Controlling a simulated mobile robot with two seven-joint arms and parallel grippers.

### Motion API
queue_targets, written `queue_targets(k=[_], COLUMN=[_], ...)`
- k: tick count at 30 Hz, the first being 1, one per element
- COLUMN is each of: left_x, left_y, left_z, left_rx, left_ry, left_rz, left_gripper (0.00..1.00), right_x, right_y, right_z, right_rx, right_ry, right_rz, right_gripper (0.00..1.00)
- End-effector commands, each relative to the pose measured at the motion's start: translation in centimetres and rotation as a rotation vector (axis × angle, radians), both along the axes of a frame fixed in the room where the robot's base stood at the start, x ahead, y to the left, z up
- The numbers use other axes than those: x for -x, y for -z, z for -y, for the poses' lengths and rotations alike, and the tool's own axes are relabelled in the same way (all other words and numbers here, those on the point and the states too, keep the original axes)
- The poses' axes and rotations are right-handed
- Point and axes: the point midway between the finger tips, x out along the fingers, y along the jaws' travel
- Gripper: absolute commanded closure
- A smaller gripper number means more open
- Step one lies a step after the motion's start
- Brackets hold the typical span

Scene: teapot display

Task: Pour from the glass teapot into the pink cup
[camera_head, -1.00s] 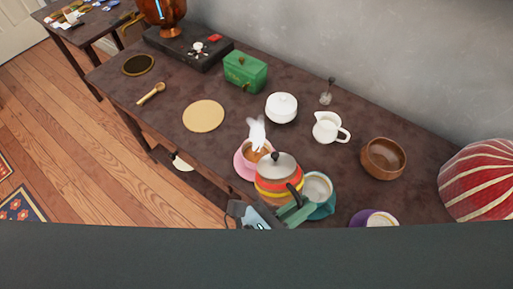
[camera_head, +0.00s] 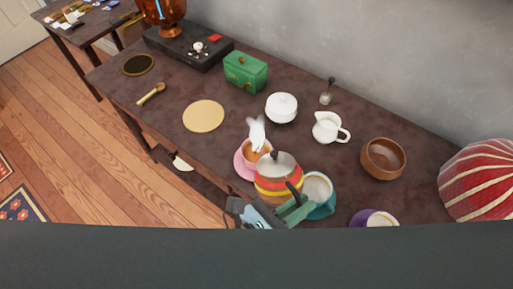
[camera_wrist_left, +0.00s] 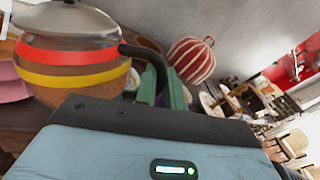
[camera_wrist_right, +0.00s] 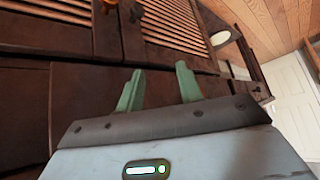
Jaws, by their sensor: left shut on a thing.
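The teapot (camera_head: 277,186) has an amber-brown body with red and yellow bands, a grey lid and a black handle (camera_head: 297,190). My left gripper (camera_head: 296,207) is shut on the handle. The left wrist view shows the banded body (camera_wrist_left: 75,72) close by, with the handle between the green fingers (camera_wrist_left: 160,88). The pink cup (camera_head: 247,149) stands on a pink saucer (camera_head: 241,169) just beyond the teapot, partly hidden by it. The spout is hidden. My right gripper (camera_wrist_right: 158,88) is open and empty, away from these things.
A teal cup (camera_head: 325,203) is close to the right of the teapot, and a purple saucer (camera_head: 360,218) is farther right. A white sugar bowl (camera_head: 281,108), white pitcher (camera_head: 326,128) and wooden bowl (camera_head: 383,158) stand behind. A tan round mat (camera_head: 203,116) lies bare at left.

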Motion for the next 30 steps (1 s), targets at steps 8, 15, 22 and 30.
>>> queue_targets(k=[8, 15, 22, 30], left_x=[-0.14, -0.19, -0.25, -0.33], left_y=[-0.42, -0.45, -0.49, -0.54], left_z=[-0.01, -0.04, -0.06, -0.1], left_rx=[0.007, 0.009, 0.01, 0.013], left_ry=[0.001, 0.001, 0.001, 0.0], left_rz=[0.004, 0.0, -0.004, -0.01], left_gripper=[1.0, 1.0, 1.0, 1.0], right_x=[-0.53, -0.56, -0.48, 0.08], right_y=[-0.12, -0.12, -0.08, 0.05], right_z=[0.0, 0.0, -0.01, -0.01], right_rx=[0.0, 0.0, 0.0, 0.0], right_ry=[0.0, 0.0, 0.0, 0.001], right_rz=[0.01, 0.01, 0.008, -0.002], right_gripper=[0.64, 0.64, 0.64, 0.64])
